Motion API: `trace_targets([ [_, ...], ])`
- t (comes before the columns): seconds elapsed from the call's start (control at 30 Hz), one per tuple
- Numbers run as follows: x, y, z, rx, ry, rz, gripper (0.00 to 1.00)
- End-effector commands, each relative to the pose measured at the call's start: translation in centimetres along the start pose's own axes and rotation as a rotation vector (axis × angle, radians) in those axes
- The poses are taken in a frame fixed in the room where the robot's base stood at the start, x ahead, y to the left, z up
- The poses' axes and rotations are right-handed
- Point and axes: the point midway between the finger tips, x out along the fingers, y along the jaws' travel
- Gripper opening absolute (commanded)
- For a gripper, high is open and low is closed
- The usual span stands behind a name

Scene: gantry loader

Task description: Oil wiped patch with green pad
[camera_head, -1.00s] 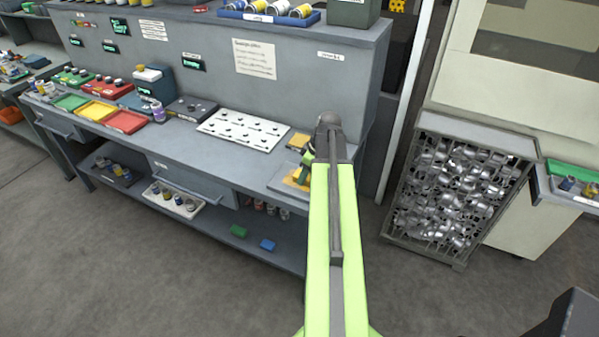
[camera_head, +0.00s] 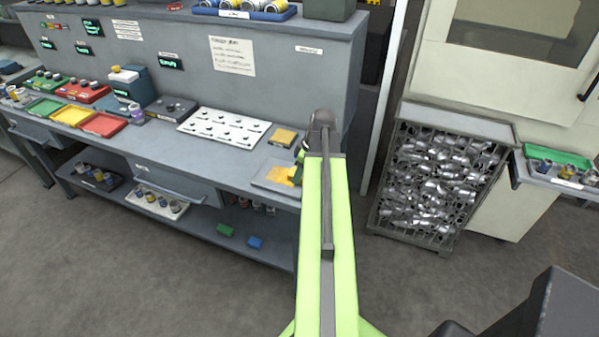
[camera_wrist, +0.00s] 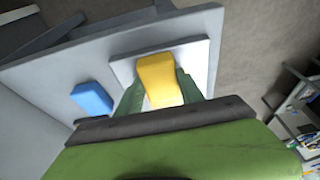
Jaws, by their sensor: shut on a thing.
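My gripper (camera_wrist: 157,92) is shut on a yellow pad (camera_wrist: 158,82), with its green fingers on either side. The pad is over a pale flat plate (camera_wrist: 198,55); I cannot tell whether it touches. In the head view the yellow pad (camera_head: 294,174) shows beside my arm, over the right end of the plate (camera_head: 268,180) at the bench's front right; my arm mostly hides the gripper. A green pad-like block (camera_head: 225,230) lies on the shelf under the bench. No wiped patch can be made out.
A blue block (camera_head: 255,242) lies near the green one; a blue block (camera_wrist: 92,98) also shows left of the plate in the wrist view. A white board with knobs (camera_head: 223,128) and an orange-yellow square (camera_head: 284,136) are on the bench. A metal parts cage (camera_head: 433,185) stands right; floor between is clear.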

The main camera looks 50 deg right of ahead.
Motion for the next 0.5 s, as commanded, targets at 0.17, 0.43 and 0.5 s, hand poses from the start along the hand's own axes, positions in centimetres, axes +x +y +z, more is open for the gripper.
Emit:
trace_targets([
  [0.17, 0.4, 0.0, -1.8, -0.004, 0.004, 0.0, 0.12],
  [0.43, 0.9, 0.0, -3.7, -0.002, 0.003, 0.0, 0.12],
  [0.5, 0.9, 0.0, -3.7, -0.001, 0.003, 0.0, 0.12],
])
